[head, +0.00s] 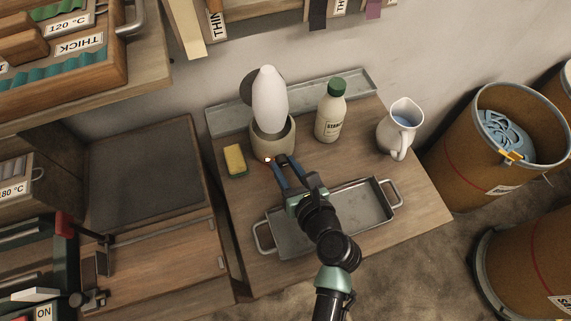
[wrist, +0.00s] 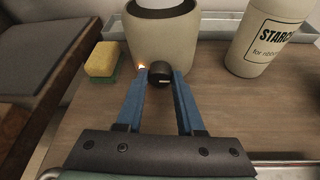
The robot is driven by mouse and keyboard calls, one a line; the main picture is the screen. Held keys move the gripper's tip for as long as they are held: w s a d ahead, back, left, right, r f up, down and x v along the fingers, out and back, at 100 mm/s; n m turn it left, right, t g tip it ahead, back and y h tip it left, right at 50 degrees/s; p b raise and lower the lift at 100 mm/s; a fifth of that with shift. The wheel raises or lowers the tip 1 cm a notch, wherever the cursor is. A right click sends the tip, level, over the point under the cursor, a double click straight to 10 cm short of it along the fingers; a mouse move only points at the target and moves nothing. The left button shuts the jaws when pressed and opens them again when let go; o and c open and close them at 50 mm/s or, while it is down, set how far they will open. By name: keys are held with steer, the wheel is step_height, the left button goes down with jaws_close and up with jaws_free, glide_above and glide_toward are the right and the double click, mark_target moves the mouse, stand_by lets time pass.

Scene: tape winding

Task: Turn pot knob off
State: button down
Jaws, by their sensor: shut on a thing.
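The pot (head: 272,139) is a round beige vessel on the wooden table, with a tall white rounded cone rising from it. In the wrist view the pot (wrist: 162,45) stands straight ahead, its top cut off by the frame. Its black knob (wrist: 160,76) sits low on the front, with a pale mark on its face. A small orange-white light (wrist: 141,66) glows beside the left fingertip. My gripper (wrist: 160,82) has its two blue fingers shut on the knob, one on each side. In the head view my gripper (head: 278,164) reaches the pot's front and hides the knob.
A yellow-green sponge (head: 235,160) lies left of the pot. A starch bottle (head: 330,112) and a white jug (head: 400,128) stand to the right. A metal tray (head: 367,204) lies under my arm. A long shallow tray (head: 228,120) runs along the back.

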steer(key=shift+s+r+n+h+p, duration=0.1)
steer(key=shift+r+n+h+p, duration=0.1)
steer(key=shift+n+h+p, duration=0.55)
steer(key=shift+a+f+n+h+p, duration=0.15)
steer(key=shift+f+n+h+p, duration=0.15)
steer(key=shift+n+p, duration=0.4)
steer(key=c, duration=0.5)
jaws_free()
steer(key=shift+r, duration=0.1)
steer(key=v, duration=1.3)
steer(key=shift+s+f, duration=0.1)
steer(key=shift+f, duration=0.2)
